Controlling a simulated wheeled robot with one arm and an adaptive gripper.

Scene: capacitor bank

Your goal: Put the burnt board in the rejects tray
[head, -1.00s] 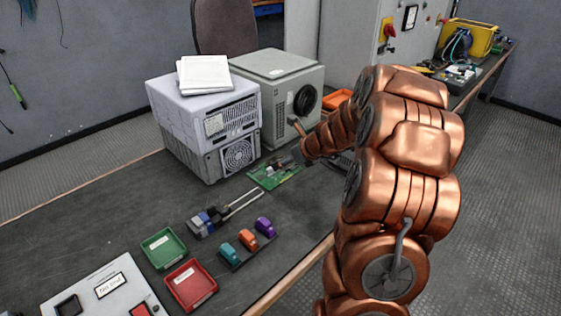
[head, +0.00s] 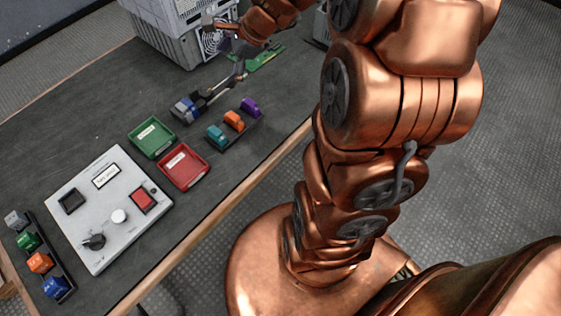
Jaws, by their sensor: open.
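A green circuit board (head: 264,59) lies on the dark bench near the grey cabinets, partly hidden by my arm. Burn marks on it are too small to make out. My gripper (head: 241,63) is open, just left of the board and above the bench; its fingers are small and partly hidden, and whether they touch anything is unclear. A red tray (head: 183,167) and a green tray (head: 152,139) stand side by side on the bench, both with white labels that I cannot read. Both look empty.
A tool with long grey prongs (head: 187,107) lies between the trays and my gripper. A rack of teal, orange and purple pieces (head: 234,122) stands near the bench edge. A white control panel (head: 107,208) and another coloured rack (head: 40,262) are at lower left.

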